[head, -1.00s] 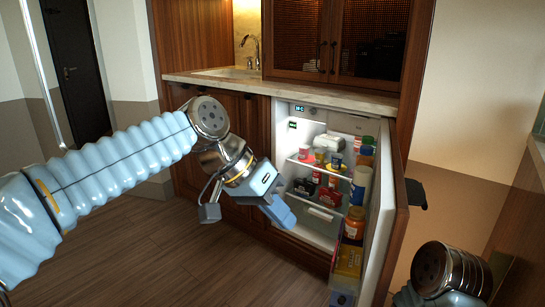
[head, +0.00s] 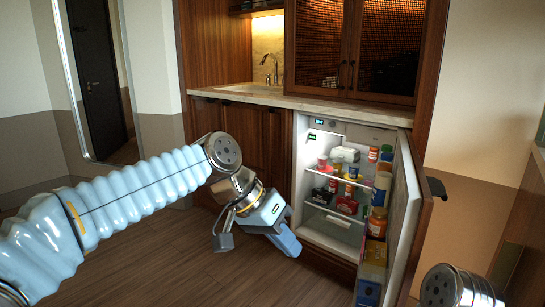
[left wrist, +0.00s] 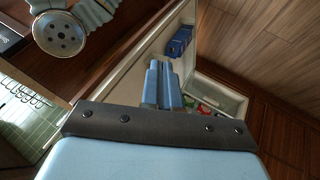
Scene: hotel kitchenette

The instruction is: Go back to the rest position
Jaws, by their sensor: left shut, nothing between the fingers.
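My left gripper (head: 288,241) is in front of the open fridge, low and near its left edge. Its blue fingers are together and empty, and they also show in the left wrist view (left wrist: 163,84). The left arm reaches in from the left of the head view. Of my right arm only a metal joint shows at the bottom right of the head view; its gripper is out of view.
The fridge (head: 325,240) stands open, with its door (head: 402,225) swung out to the right. Bottles, jars and cartons fill its shelves and door rack. A counter (head: 250,95) with a sink runs above. Wooden floor (head: 200,270) lies clear at left.

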